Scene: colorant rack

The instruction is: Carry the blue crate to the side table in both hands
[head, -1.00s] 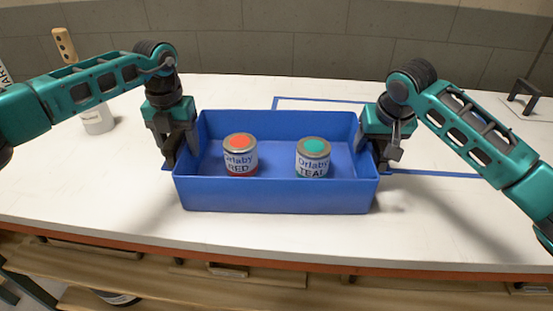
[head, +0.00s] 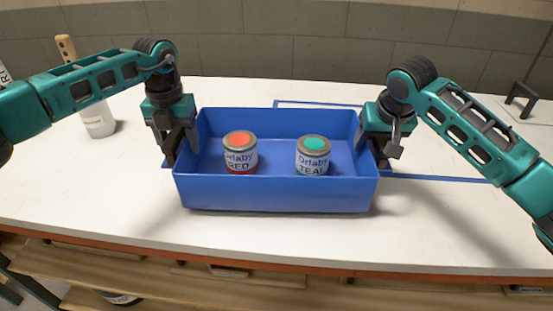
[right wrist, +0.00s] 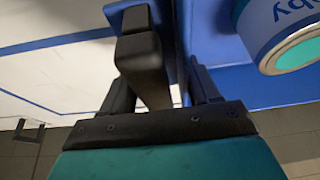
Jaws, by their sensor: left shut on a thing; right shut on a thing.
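The blue crate (head: 275,194) is in the middle of the head view, over the white table near its front edge. It holds a red-lidded can (head: 240,155) on the left and a teal-lidded can (head: 312,158) on the right, both upright. My left gripper (head: 178,150) is shut on the crate's left wall. My right gripper (head: 378,152) is shut on the right wall; in the right wrist view its fingers (right wrist: 150,60) are at the blue wall, with a can beside. Whether the crate's bottom touches the table is hard to tell. The side table is not identifiable.
The white table (head: 90,190) has a blue tape outline (head: 440,178) behind and right of the crate. A white container (head: 98,120) stands at the left with a wooden piece (head: 66,48) behind it. A dark bracket (head: 522,95) is at the far right. A wooden shelf (head: 150,278) lies below.

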